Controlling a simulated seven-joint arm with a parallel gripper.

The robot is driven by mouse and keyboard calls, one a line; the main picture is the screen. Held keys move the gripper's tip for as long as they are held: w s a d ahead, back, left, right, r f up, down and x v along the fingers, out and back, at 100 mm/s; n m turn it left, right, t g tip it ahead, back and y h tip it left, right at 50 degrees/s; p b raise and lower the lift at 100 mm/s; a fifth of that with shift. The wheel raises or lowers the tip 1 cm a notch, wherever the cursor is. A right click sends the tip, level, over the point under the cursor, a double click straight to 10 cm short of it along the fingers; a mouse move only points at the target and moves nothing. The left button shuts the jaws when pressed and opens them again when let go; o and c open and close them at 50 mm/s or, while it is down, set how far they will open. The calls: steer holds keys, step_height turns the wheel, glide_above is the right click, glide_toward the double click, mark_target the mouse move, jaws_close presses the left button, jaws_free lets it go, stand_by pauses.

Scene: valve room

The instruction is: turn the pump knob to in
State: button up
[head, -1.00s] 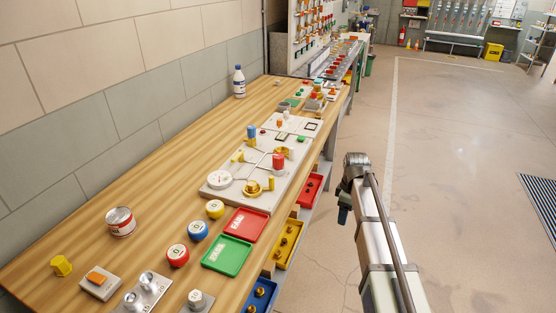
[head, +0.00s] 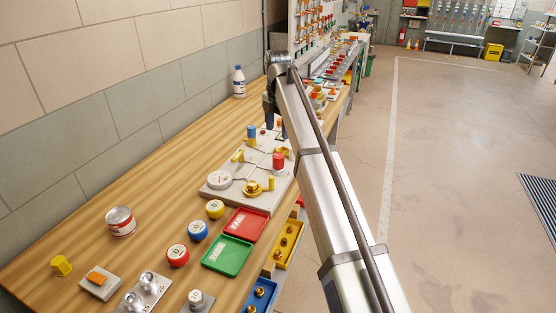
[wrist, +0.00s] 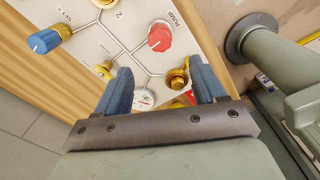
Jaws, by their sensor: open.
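The pump knob (wrist: 160,37) is red, with a light pointer line on its top and the word PUMP beside it in the wrist view. It also shows on the panel in the head view as a red knob (head: 278,161). My gripper (wrist: 160,68) is open and empty. Its blue fingers are apart, and the knob appears just beyond the fingertips, between their lines; I cannot tell the height gap. In the head view my wrist hangs over the far part of the pale panel (head: 215,192). The setting the pointer marks is too small to read.
A blue knob (wrist: 44,41) and a brass valve (wrist: 177,80) sit on the panel near the fingers. A white gauge (head: 220,180), red tray (head: 247,223) and green tray (head: 228,255) are nearer on the bench.

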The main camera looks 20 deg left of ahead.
mark_target(278, 156)
step_height(278, 156, down, 13)
steer(key=shift+r, duration=0.15)
stand_by(0.4)
steer(key=shift+c, duration=0.2)
steer(key=c, duration=1)
